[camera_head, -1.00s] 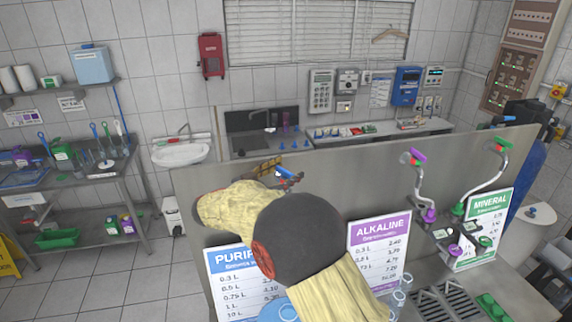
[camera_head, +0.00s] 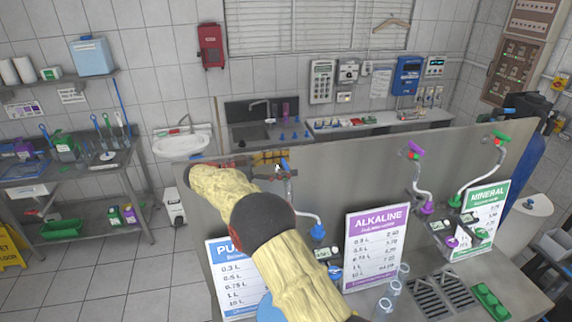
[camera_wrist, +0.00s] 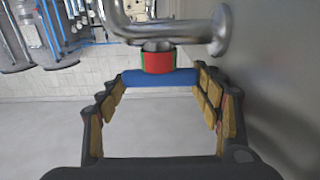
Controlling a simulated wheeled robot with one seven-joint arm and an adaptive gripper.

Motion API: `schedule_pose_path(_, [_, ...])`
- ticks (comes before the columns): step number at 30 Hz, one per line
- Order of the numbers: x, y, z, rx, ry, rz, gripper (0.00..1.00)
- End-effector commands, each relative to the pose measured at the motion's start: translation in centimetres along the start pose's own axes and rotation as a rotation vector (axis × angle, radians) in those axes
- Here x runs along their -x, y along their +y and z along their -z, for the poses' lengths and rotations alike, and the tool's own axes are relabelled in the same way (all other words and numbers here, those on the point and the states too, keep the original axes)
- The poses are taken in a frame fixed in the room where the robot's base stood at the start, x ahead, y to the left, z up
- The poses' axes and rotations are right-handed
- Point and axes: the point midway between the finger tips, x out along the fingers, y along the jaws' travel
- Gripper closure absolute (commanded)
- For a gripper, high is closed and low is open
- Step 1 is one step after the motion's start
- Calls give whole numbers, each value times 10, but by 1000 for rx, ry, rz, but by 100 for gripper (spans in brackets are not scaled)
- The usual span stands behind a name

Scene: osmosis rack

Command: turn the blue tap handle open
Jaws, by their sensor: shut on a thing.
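The blue tap handle (camera_head: 285,165) sits on a metal tap on the left part of the steel panel, above the blue spout end (camera_head: 318,232). In the wrist view the handle (camera_wrist: 160,78) is a blue bar lying crosswise between my fingertips, below a red and green collar (camera_wrist: 158,62) and a bent metal pipe (camera_wrist: 165,30). My gripper (camera_wrist: 160,92) is shut on the handle, with its yellow-padded fingers at the bar's two ends. In the head view my gripper (camera_head: 268,160) reaches the tap from the left, and my arm hides part of it.
The steel panel (camera_head: 360,155) runs close beside my gripper. Price signs (camera_head: 378,245) and clear cups (camera_head: 390,295) stand in front. A sink (camera_head: 182,144) is behind on the left.

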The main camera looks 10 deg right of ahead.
Motion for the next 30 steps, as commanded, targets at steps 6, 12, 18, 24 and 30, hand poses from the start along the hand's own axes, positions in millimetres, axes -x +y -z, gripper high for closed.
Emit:
schedule_pose_path(6, [-2, 3, 5, -6, -4, -20, 60])
schedule_pose_path(12, [-3, 3, 5, -5, -6, -22, 32])
schedule_pose_path(18, [-4, 4, 5, -5, -7, -23, 21])
schedule_pose_path(24, [-4, 4, 6, -6, -7, -16, 15])
schedule_pose_path(30, [-4, 3, 7, -8, -3, 53, 15])
